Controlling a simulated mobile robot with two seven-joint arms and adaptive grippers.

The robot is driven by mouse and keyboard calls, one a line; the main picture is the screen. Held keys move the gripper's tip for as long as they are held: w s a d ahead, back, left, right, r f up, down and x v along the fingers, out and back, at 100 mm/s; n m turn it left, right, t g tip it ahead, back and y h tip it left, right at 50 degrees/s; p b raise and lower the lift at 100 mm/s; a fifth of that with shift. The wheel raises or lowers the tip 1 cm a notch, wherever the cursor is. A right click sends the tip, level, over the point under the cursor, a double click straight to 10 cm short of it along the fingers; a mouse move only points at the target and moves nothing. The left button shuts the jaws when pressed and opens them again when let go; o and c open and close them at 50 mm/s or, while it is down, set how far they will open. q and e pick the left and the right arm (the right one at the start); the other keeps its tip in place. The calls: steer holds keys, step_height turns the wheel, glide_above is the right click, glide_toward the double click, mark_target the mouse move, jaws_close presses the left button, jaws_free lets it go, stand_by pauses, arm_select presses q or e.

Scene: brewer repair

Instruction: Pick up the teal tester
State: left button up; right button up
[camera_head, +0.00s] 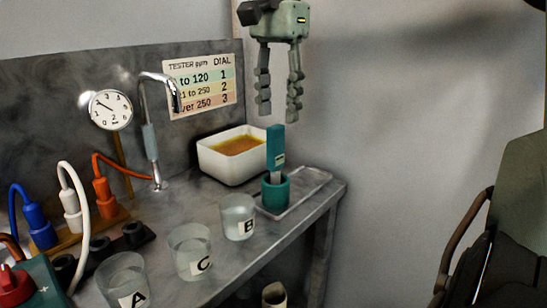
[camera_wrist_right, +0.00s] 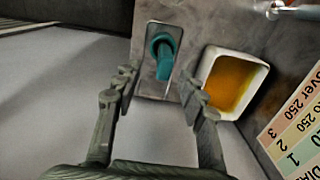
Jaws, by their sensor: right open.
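The teal tester (camera_head: 276,147) stands upright in a teal round holder (camera_head: 275,196) near the right end of the counter. My right gripper (camera_head: 279,108) is open and empty, fingers pointing down, a little above the tester's top and apart from it. In the right wrist view, the tester (camera_wrist_right: 165,62) and its holder (camera_wrist_right: 154,40) show beyond the gap between the open fingertips (camera_wrist_right: 158,90). The tester's lower end is hidden inside the holder. My left gripper is not in view.
A white basin (camera_head: 226,170) of amber liquid stands just left of the holder. The holder stands on a flat tray (camera_head: 310,184). Beakers B (camera_head: 238,222), C (camera_head: 190,250) and A (camera_head: 125,280) line the front. A tap (camera_head: 152,140) rises behind. Open space lies right of the counter.

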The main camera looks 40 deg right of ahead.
mark_target(277, 126)
steer(key=shift+w+d, duration=0.1)
steer(key=shift+d, duration=0.05)
steer(key=shift+f, duration=0.35)
step_height(277, 126, down, 4)
steer(key=shift+w+f, duration=0.1)
step_height(277, 126, down, 2)
steer(key=shift+w+f, duration=0.1)
steer(key=shift+w, duration=0.05)
steer(key=shift+f, duration=0.3)
steer(key=shift+c, duration=0.3)
steer(key=c, duration=0.5)
jaws_close()
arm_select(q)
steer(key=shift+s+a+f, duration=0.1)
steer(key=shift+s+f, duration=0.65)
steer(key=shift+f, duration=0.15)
arm_select(e)
steer(key=shift+r, duration=0.1)
